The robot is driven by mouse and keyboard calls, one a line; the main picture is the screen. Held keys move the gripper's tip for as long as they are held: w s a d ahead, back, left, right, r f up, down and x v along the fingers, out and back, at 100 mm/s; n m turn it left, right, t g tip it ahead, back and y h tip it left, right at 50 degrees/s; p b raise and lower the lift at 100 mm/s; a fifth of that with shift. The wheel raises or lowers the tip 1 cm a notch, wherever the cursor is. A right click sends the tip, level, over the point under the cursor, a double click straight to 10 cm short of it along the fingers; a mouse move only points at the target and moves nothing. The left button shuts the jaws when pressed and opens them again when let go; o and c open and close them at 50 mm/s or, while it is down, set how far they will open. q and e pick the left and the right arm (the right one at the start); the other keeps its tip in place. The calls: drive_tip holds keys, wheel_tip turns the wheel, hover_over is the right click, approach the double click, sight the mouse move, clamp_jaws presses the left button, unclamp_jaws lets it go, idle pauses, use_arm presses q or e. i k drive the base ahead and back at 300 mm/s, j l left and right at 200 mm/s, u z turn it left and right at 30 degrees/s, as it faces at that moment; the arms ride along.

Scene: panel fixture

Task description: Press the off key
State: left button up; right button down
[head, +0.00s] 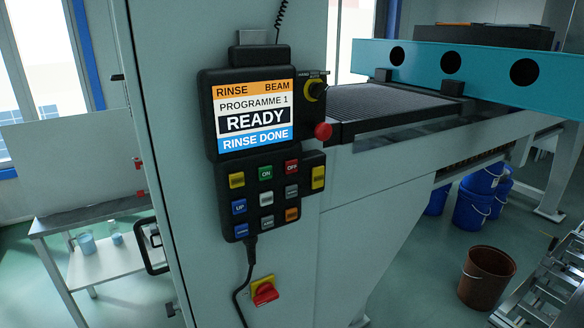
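The off key (292,166) is a red key marked OFF on the black control panel (207,125) in the head view. It sits in the top row of keys, right of the green ON key (265,172). The panel hangs on a pale grey machine cabinet. Its screen (255,117) reads RINSE BEAM, PROGRAMME 1, READY, RINSE DONE. Nothing covers the off key. Neither of my grippers shows in the view.
A red knob (323,131) and a yellow rotary switch (315,90) stick out near the panel's right edge. A red rotary switch (265,293) is below. A brown bucket (486,278) and a ladder (556,285) stand at the right.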

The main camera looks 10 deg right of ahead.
sight(291, 166)
drive_tip(key=i+j, duration=0.1)
drive_tip(key=j, duration=0.25)
drive_tip(key=i+j, duration=0.15)
drive_tip(key=j, duration=0.2)
drive_tip(key=i+j, duration=0.1)
drive_tip(key=j, duration=0.25)
drive_tip(key=i+j, duration=0.15)
drive_tip(key=j, duration=0.25)
drive_tip(key=i+j, duration=0.1)
drive_tip(key=j, duration=0.25)
drive_tip(key=z, duration=1.2)
